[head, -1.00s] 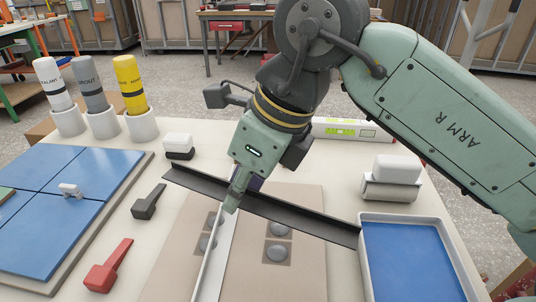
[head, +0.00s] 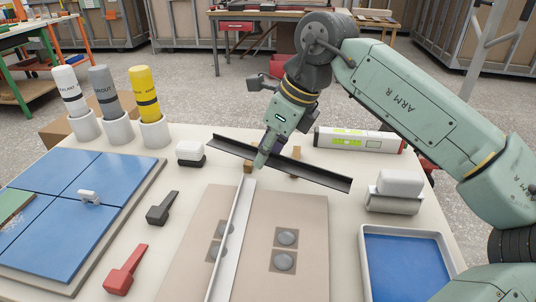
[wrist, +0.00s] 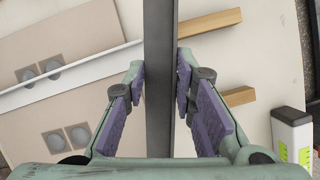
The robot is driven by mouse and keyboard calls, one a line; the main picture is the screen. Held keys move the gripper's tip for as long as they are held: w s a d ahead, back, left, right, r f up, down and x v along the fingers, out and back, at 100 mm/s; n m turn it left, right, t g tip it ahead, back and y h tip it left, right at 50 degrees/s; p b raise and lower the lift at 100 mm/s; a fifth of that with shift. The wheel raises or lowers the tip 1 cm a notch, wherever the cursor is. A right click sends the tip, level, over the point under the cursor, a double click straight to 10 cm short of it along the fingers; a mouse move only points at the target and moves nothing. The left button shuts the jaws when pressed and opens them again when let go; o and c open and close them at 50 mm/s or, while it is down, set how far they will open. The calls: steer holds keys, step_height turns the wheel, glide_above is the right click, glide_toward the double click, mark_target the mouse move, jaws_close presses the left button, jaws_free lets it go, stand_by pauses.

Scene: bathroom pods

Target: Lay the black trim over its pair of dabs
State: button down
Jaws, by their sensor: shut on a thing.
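My gripper (head: 263,158) is shut on the black trim (head: 325,178), a long dark strip held near its middle and slanting down to the right in the head view. In the wrist view the trim (wrist: 159,60) runs lengthwise between the purple finger pads (wrist: 160,85). The trim is beyond the far edge of the beige board (head: 310,215). The board bears two pairs of round grey dabs on darker squares: a right pair (head: 286,237) and a left pair (head: 219,229). A white trim (head: 236,230) stands between the pairs, partly hiding the left one.
Wooden blocks (head: 296,152) (wrist: 238,97) lie below the black trim. A spirit level (head: 360,140) is at the back right, a blue-lined tray (head: 400,265) at the front right. Black (head: 163,208) and red (head: 126,268) tools lie left of the board. Tubes (head: 146,95) stand at the back left.

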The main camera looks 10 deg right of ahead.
mark_target(272, 154)
steer(key=shift+w+d, duration=0.25)
steer(key=shift+w, duration=0.35)
step_height(272, 154, down, 3)
steer(key=shift+f+p, duration=0.1)
steer(key=shift+p, duration=0.45)
steer(key=shift+f, duration=0.1)
steer(key=shift+f+b, duration=0.25)
steer(key=shift+b, duration=0.15)
steer(key=c, duration=1.3)
jaws_free()
steer(key=shift+c, duration=0.2)
steer(key=shift+r, duration=0.15)
